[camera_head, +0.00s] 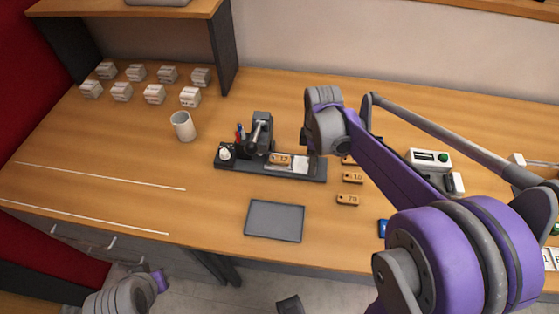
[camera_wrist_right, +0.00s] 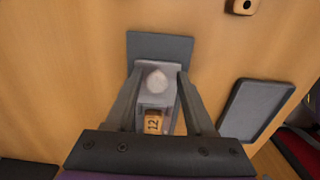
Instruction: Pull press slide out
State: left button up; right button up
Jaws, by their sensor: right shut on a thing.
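The press (camera_head: 262,130) stands on a dark base (camera_head: 232,164) in the middle of the table. Its press slide (camera_head: 302,164) is a pale plate along the base, with a wooden tag (camera_head: 280,159) marked 12 on its left part. In the right wrist view the slide shows a round white knob (camera_wrist_right: 157,80), with the tag (camera_wrist_right: 153,122) nearer the wrist. My right gripper (camera_wrist_right: 158,75) is shut on the slide's knob end, one finger at each side. My left gripper is out of view.
A grey tray (camera_head: 275,221) lies in front of the base. Loose wooden tags (camera_head: 347,199) lie to its right. A white device (camera_head: 429,159) stands at the right.

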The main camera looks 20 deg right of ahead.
aim_at(324, 170)
jog(key=shift+s+d+f, duration=0.15)
jog(key=shift+s+d, duration=0.4)
jog(key=shift+d, duration=0.25)
jog(key=shift+s+d+f, duration=0.1)
jog(key=shift+s+d, duration=0.4)
jog(key=shift+d, duration=0.3)
jog(key=o, duration=0.7)
jog(key=shift+w+d+r+p, duration=0.1)
jog(key=shift+w+r+p, duration=0.1)
jog(key=shift+r+p, duration=0.45)
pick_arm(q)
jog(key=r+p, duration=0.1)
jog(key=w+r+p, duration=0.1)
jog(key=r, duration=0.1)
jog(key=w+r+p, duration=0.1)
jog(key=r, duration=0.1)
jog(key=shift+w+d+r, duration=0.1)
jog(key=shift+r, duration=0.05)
pick_arm(e)
notch_tip(324, 170, up, 6)
jog(key=shift+f, duration=0.1)
